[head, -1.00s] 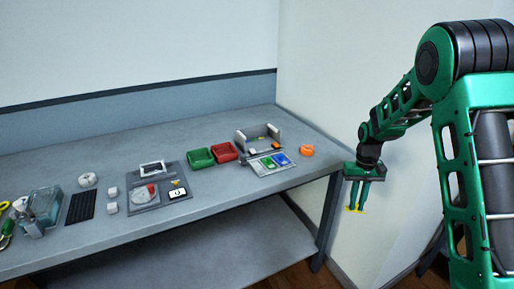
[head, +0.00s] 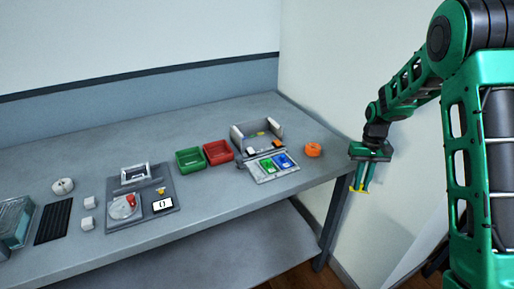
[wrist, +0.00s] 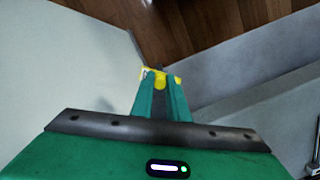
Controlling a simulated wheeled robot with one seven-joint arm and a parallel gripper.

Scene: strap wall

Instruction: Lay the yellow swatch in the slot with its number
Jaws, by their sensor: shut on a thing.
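My gripper (head: 361,189) is shut on the yellow swatch (wrist: 161,77), which shows between the fingertips in the wrist view. In the head view only a small bit of yellow shows at the fingertips, and any number on it cannot be read. The gripper points down, off the table's right end. A grey slot tray (head: 263,180) lies on the table to its left. It holds a green swatch (head: 267,166) and a blue swatch (head: 283,160). The tray's slot numbers are too small to read.
An orange ring-like object (head: 312,150) lies near the table's right end. A grey open holder (head: 237,133) stands behind the tray. Green (head: 190,161) and red (head: 217,152) bins, and a panel with a small display (head: 163,204), are further left. The table's front strip is clear.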

